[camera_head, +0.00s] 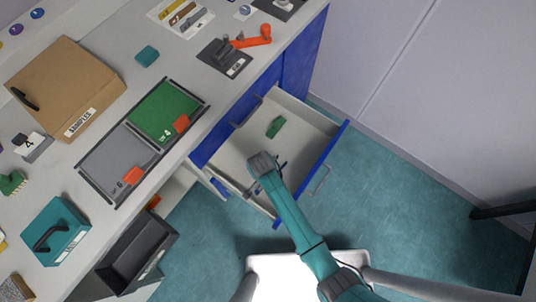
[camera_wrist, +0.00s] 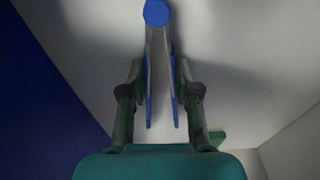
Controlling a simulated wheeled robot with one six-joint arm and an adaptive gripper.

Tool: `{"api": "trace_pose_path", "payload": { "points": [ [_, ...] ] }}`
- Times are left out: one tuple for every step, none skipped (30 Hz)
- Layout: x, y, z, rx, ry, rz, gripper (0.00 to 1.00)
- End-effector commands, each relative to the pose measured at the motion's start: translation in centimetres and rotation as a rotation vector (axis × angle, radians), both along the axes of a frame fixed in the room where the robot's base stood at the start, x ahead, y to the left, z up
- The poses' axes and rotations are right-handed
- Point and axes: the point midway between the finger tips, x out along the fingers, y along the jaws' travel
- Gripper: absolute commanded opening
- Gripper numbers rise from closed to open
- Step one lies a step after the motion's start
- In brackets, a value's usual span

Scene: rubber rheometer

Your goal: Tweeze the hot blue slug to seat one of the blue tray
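In the wrist view, my gripper (camera_wrist: 160,72) has its two fingers closed in on a tweezer-like tool (camera_wrist: 150,85) with two thin legs, pale with blue edges. The legs draw together at the far end, where a round blue disc (camera_wrist: 156,13) shows; it may be the blue slug held at the tips or part of the tool. In the head view, my arm reaches over the open drawer (camera_head: 240,155), and its end hides most of the gripper and tool. I cannot pick out a blue tray in either view.
A green block (camera_head: 276,126) lies in the drawer; its edge also shows in the wrist view (camera_wrist: 217,138). The counter holds a two-part tray (camera_head: 131,124) with green and grey areas, a cardboard box (camera_head: 65,80), a teal case (camera_head: 58,232) and an orange-handled device (camera_head: 225,56).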

Motion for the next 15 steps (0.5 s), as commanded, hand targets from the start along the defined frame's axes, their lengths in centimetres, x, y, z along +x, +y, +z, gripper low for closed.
{"api": "trace_pose_path", "payload": {
  "points": [
    [0.0, 0.0, 0.0, 0.0, 0.0, 0.0, 0.28],
    [0.0, 0.0, 0.0, 0.0, 0.0, 0.0, 0.28],
    [0.0, 0.0, 0.0, 0.0, 0.0, 0.0, 0.28],
    [0.0, 0.0, 0.0, 0.0, 0.0, 0.0, 0.28],
    [0.0, 0.0, 0.2, 0.001, -0.001, 0.0, 0.28],
    [0.0, 0.0, 0.4, 0.0, -0.001, 0.0, 0.28],
    [0.1, 0.0, 0.7, 0.001, -0.002, 0.0, 0.28],
    [0.1, 0.0, 1.0, 0.002, -0.003, 0.0, 0.28],
    [0.1, 0.0, 1.5, 0.001, -0.002, 0.0, 0.28],
    [0.1, 0.0, 1.9, 0.002, -0.003, 0.0, 0.28],
    [0.1, 0.0, 2.3, 0.002, -0.003, 0.0, 0.28],
    [0.0, 0.0, 2.8, 0.001, -0.002, 0.0, 0.28],
    [0.0, 0.0, 3.2, 0.001, -0.002, 0.0, 0.28],
    [0.0, 0.0, 3.6, 0.001, -0.002, 0.0, 0.28],
    [0.0, 0.0, 4.1, 0.001, -0.002, 0.0, 0.28]
  ]
}}
